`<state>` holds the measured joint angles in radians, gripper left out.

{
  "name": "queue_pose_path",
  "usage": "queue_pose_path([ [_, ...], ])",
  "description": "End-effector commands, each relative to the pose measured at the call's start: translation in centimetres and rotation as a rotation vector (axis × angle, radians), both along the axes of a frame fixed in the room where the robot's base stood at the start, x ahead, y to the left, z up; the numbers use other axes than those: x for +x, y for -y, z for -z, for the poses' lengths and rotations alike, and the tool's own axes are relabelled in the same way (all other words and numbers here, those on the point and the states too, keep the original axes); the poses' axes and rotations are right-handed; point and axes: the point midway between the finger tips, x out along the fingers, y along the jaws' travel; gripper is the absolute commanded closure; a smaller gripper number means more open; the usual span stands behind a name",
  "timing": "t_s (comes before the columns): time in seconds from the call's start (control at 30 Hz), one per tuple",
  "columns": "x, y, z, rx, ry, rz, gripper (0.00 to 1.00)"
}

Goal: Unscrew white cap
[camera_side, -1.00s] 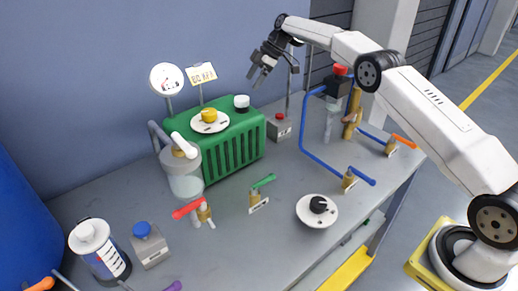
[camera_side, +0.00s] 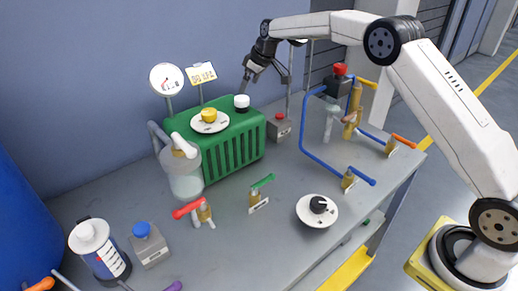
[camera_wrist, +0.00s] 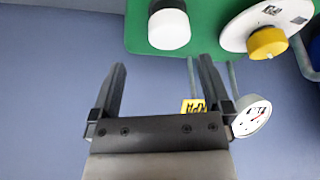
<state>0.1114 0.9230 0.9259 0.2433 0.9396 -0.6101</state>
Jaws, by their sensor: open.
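The white cap (camera_side: 241,102) sits upright on a black neck at the back right of the top of the green tank (camera_side: 240,145). In the wrist view the white cap (camera_wrist: 169,29) is beyond the fingertips, near the top centre, with a dark ring behind it on the green surface. My gripper (camera_side: 262,84) is open and empty, above and slightly right of the cap in the side view. In the wrist view my gripper (camera_wrist: 162,62) shows two dark fingers spread wide, the cap lying ahead of the gap between them, not touched.
A yellow cap (camera_side: 209,115) on a white disc stands left of the white cap. Behind are a round gauge (camera_side: 167,79) and a small sign (camera_side: 201,75) on posts. A grey box with a red button (camera_side: 279,127) stands right of the tank. The wall is close behind.

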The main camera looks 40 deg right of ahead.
Motion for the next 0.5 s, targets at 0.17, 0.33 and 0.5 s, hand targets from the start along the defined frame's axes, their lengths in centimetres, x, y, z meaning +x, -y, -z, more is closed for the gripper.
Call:
queue_pose_path([
  [0.17,-0.8,-0.9,-0.3,-0.009,0.035,0.182,0.00],
  [0.33,-1.4,-1.6,-0.6,0.004,0.076,0.313,0.00],
  [0.5,-1.8,-2.0,-0.7,0.016,0.101,0.378,0.00],
])
